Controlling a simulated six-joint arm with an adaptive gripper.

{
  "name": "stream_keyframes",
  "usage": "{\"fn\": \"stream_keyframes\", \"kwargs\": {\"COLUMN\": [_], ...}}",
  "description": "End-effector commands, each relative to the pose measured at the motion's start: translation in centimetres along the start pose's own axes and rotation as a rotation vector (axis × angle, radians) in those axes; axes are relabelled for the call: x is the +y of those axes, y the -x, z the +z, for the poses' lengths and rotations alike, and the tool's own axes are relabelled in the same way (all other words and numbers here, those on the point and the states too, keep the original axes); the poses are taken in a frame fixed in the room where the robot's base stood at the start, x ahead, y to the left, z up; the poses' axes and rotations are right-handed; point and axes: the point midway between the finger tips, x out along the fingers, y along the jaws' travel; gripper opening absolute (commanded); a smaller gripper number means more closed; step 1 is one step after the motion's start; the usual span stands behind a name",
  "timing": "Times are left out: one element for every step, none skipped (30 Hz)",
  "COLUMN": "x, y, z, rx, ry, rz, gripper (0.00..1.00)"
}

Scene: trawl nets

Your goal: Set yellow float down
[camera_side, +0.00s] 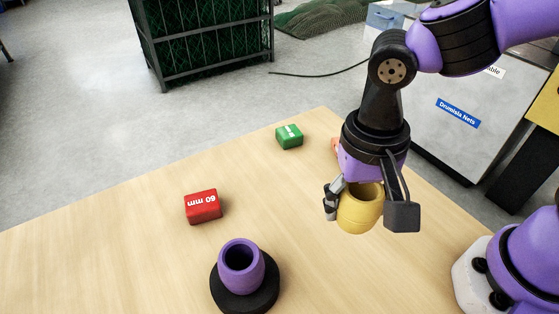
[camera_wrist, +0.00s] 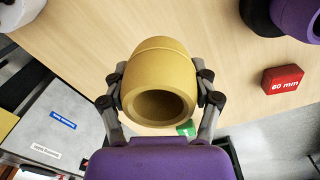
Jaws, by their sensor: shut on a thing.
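The yellow float (camera_side: 358,210) is a hollow barrel shape held in my gripper (camera_side: 362,204). In the side view it hangs over the right part of the wooden table, and I cannot tell how far above the top it is. In the wrist view the yellow float (camera_wrist: 159,80) sits between both fingers of my gripper (camera_wrist: 160,88), with its open end towards the camera. The fingers are shut on its two sides.
A purple float (camera_side: 240,268) stands on a black round base (camera_side: 247,297) at the table front. A red block marked 60 mm (camera_side: 203,206) and a green block (camera_side: 289,137) lie on the table (camera_side: 130,225). An orange block (camera_side: 335,146) is mostly hidden behind my gripper.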

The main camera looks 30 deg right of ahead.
Motion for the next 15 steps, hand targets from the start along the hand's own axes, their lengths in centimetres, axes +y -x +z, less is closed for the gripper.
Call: {"fn": "stream_keyframes", "kwargs": {"x": [-0.7,-1.2,-2.0,-2.7,-3.5,-4.6,-5.4,-6.3,-7.3,-8.0,-8.7,-9.4,-10.0,-10.5,-11.0], "y": [0.6,0.9,1.3,1.5,1.8,2.0,2.1,2.2,2.3,2.3,2.4,2.4,2.4,2.4,2.4], "z": [-0.3,-0.5,-0.8,-1.2,-1.5,-1.9,-2.3,-2.6,-3.0,-3.3,-3.6,-3.9,-4.1,-4.3,-4.5], "rx": [0.001,0.001,0.0,0.0,-0.001,-0.002,-0.002,-0.003,-0.003,-0.004,-0.004,-0.004,-0.004,-0.005,-0.005], "ry": [-0.004,-0.007,-0.013,-0.019,-0.025,-0.035,-0.041,-0.047,-0.056,-0.063,-0.069,-0.075,-0.08,-0.085,-0.09], "rz": [-0.003,-0.002,-0.002,-0.002,-0.001,-0.001,0.001,0.0,0.0,0.001,0.0,0.0,-0.001,-0.001,-0.001], "gripper": [0.3,0.3,0.3,0.3,0.3,0.3,0.3,0.3,0.3,0.3,0.3,0.3,0.3,0.3,0.3]}}
